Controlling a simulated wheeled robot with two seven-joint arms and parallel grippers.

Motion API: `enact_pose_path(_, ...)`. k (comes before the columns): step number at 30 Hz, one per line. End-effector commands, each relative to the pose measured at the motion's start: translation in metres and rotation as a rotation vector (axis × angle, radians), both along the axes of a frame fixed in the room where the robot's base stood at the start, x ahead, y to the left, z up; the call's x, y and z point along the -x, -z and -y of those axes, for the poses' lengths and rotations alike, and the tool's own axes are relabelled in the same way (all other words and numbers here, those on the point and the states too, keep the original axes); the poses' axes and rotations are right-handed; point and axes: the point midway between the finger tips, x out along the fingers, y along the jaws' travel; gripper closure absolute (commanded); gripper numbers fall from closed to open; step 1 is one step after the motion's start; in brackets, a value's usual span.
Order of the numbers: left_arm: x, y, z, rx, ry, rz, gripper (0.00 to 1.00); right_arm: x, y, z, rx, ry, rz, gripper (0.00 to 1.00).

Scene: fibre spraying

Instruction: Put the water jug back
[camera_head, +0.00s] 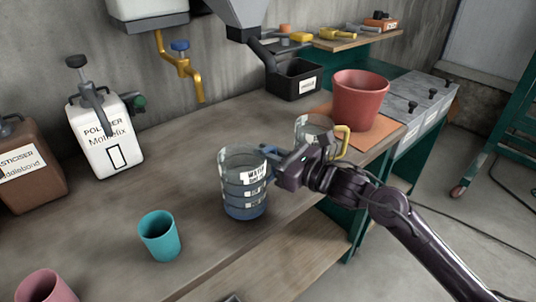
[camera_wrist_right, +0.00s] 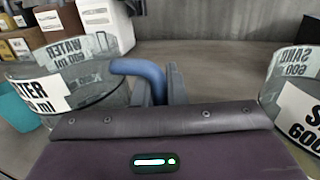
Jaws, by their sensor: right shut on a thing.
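The water jug (camera_head: 245,200) is a clear container with a white label and blue liquid low inside. It is upright over the middle of the bench; I cannot tell whether its base touches the wood. My right gripper (camera_head: 278,170) reaches it from the right and is shut on its blue handle. In the right wrist view, the blue handle (camera_wrist_right: 140,72) sits between the fingers (camera_wrist_right: 158,88), with the jug's label (camera_wrist_right: 35,96) at the left. My left gripper is not in view.
A clear sand jug (camera_head: 307,130) with a yellow handle stands close behind my right gripper. A teal cup (camera_head: 159,238) stands front left of the water jug. A red bucket (camera_head: 359,98) stands at the back right, beside a black bin (camera_head: 292,84). White (camera_head: 116,150) and brown canisters line the left.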

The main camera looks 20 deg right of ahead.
Motion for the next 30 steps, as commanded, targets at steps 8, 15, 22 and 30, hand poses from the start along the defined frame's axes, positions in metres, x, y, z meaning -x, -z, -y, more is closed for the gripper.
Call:
enact_pose_path(8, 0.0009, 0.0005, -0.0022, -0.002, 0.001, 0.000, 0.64, 0.0001, 0.0074, 0.0002, 0.000, 0.001, 0.004, 1.00)
enact_pose_path(15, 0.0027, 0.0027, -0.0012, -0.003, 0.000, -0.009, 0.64, 0.0001, 0.0096, 0.0002, 0.001, 0.001, 0.003, 1.00)
enact_pose_path(22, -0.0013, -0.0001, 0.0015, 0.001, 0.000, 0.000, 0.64, 0.0001, 0.0100, 0.0001, 0.001, 0.001, 0.002, 0.71)
enact_pose_path(30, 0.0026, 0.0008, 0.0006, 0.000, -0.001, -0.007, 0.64, 0.0001, 0.0099, 0.0001, 0.001, 0.001, 0.002, 0.67)
